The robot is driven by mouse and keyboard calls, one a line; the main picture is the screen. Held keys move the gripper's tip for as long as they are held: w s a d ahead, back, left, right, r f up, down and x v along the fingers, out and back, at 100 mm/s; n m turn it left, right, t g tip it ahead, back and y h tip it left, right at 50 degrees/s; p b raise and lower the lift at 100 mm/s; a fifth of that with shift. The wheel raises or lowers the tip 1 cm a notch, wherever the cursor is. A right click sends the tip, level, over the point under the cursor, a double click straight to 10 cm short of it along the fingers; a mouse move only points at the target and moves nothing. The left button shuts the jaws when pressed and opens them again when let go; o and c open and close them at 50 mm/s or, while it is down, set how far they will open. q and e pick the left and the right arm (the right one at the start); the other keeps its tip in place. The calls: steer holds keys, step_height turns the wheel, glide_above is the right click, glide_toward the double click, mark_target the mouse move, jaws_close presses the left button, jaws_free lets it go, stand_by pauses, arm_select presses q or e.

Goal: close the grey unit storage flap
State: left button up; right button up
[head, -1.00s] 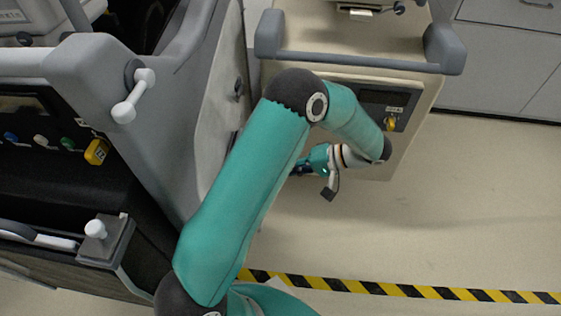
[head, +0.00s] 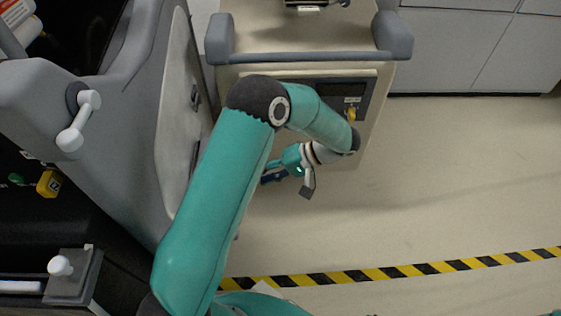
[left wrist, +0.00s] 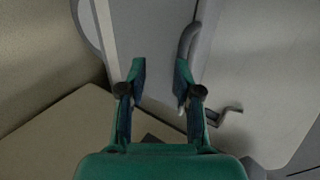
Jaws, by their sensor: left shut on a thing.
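The grey unit (head: 140,130) fills the left of the head view, with a light grey side face and a small dark latch. My left gripper (head: 268,177) is low beside that face, in front of the beige cart, partly hidden by my teal arm. In the left wrist view my left gripper (left wrist: 160,82) has its fingers apart with a grey panel (left wrist: 150,40) between them, which looks like the storage flap; it is shut on this. A curved grey handle (left wrist: 187,45) is close to the right finger. The flap is not clearly seen in the head view. My right gripper is not in view.
A beige cart (head: 300,50) with a grey push bar and a yellow key-like knob (head: 350,114) stands behind my arm. Light cabinets (head: 480,50) are at the back right. The floor on the right is clear, crossed by yellow-black tape (head: 420,268).

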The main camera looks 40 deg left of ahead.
arm_select(q)
steer(key=v, duration=0.9)
steer(key=shift+r, duration=0.25)
steer(key=shift+w+d, duration=0.1)
steer(key=s+d+f+m+t+h, duration=0.1)
steer(key=s+d+f+m+h, duration=0.1)
steer(key=f, duration=0.5)
steer(key=s+d+f+m+h, duration=0.2)
steer(key=s+f+h, duration=0.1)
steer(key=f, duration=0.4)
steer(key=s+d+f+m+t+h, duration=0.2)
steer(key=s+d+f+t+h, duration=0.6)
steer(key=s+f, duration=0.3)
step_height(320, 180, up, 28)
steer(key=d+g+p, duration=0.1)
steer(key=p, duration=2.6)
steer(key=shift+w+d+f, duration=0.2)
steer(key=shift+w+d, duration=0.05)
steer(key=shift+w, duration=0.1)
